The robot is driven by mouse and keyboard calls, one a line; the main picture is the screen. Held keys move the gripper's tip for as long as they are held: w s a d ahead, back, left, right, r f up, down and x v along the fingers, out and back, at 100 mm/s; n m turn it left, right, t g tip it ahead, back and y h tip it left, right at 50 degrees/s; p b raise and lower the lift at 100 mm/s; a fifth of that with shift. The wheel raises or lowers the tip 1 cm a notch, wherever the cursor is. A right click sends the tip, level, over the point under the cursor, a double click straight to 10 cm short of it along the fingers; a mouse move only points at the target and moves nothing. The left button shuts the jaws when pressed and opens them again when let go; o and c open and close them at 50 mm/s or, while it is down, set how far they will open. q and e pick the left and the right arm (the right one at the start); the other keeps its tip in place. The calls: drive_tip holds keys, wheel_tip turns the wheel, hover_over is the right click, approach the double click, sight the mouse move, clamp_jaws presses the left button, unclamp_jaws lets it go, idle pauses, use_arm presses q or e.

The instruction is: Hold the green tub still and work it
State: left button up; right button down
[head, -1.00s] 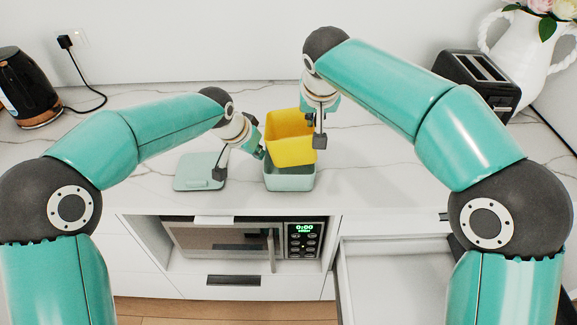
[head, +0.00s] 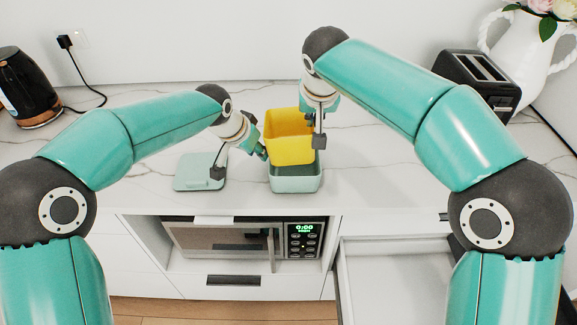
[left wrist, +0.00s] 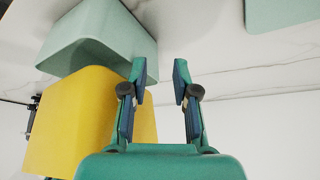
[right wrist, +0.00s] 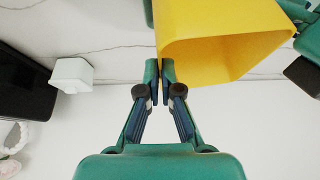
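The pale green tub (head: 297,183) stands on the marble counter, open at the top. A yellow tub (head: 289,150) is above it, its base about at the green rim; I cannot tell how far inside it is. My right gripper (head: 315,132) is shut on the yellow tub's right wall, seen also in the right wrist view (right wrist: 166,72). My left gripper (head: 264,153) is at the left of both tubs. In the left wrist view it (left wrist: 162,72) is open with nothing between its fingers, beside the yellow tub (left wrist: 85,125) and green tub (left wrist: 100,40); contact is unclear.
A pale green lid (head: 192,172) lies flat on the counter left of the tub. A kettle (head: 25,90) stands far left, a toaster (head: 478,85) and white vase (head: 520,65) at the right. A microwave (head: 225,240) and an open drawer (head: 395,280) are below the counter.

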use_arm(q)
drive_tip(key=v, duration=1.1)
drive_tip(key=shift+s+a, duration=0.15)
